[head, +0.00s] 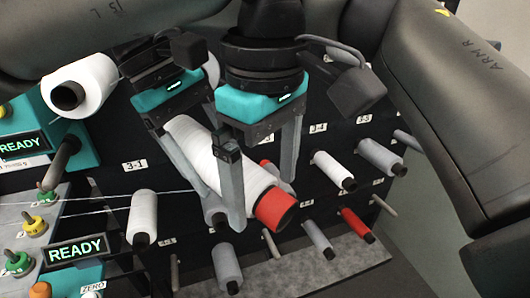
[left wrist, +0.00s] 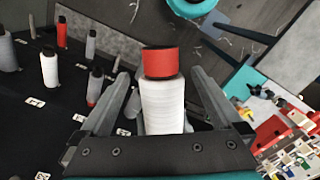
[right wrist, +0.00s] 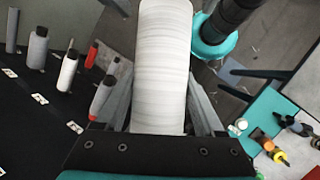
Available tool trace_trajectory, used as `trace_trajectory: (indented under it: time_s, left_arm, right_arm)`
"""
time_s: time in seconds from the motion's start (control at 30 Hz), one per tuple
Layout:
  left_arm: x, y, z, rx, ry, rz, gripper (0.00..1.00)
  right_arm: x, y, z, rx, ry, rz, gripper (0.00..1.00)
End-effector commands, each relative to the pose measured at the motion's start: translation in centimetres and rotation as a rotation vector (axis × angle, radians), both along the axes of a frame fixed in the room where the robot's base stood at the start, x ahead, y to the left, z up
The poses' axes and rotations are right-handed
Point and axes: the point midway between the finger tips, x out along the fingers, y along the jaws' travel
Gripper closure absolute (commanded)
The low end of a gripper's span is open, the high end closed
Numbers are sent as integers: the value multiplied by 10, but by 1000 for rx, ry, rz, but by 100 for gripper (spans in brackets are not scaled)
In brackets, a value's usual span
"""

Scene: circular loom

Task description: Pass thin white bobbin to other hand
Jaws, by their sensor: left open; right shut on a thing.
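The white bobbin with a red end (head: 243,180) is held slanting in front of the rack, its red end toward the lower right. My right gripper (head: 190,145) is shut on it near its upper-left end; its fingers are partly hidden. My left gripper (head: 261,190) is open, its fingers on both sides of the bobbin near the red end. In the left wrist view, the bobbin (left wrist: 162,105) lies between the spread fingers with gaps at its sides. In the right wrist view, the bobbin's white body (right wrist: 162,70) fills the space between the fingers; its red end is out of frame.
A dark rack behind carries several spools, including a white one (head: 333,171), a grey one (head: 226,265) and a red one (head: 357,224). A larger white bobbin (head: 80,85) sits at the left by a READY panel (head: 83,251). White threads run across the left side.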

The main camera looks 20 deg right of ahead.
Motion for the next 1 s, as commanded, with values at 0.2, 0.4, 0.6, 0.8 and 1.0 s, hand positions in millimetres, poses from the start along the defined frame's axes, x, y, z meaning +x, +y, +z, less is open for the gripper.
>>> trace_trajectory:
  time_s: [0.2, 0.4, 0.6, 0.8, 1.0]
  left_arm:
    - [0, 0, -20, -1, 0, 0, 0]
    - [0, 0, -23, -1, 0, 0, 0]
    - [0, 0, -22, -1, 0, 0, 10]
    - [0, 0, -22, -1, 0, 0, 33]
    - [0, 0, -22, -2, 0, 0, 55]
  right_arm:
    - [0, 0, 0, 0, 0, 0, 100]
    - [0, 0, 0, 0, 0, 0, 100]
    - [0, 0, 0, 0, 0, 0, 100]
    - [0, 0, 0, 0, 0, 0, 100]
    - [0, 0, 0, 1, 0, 0, 100]
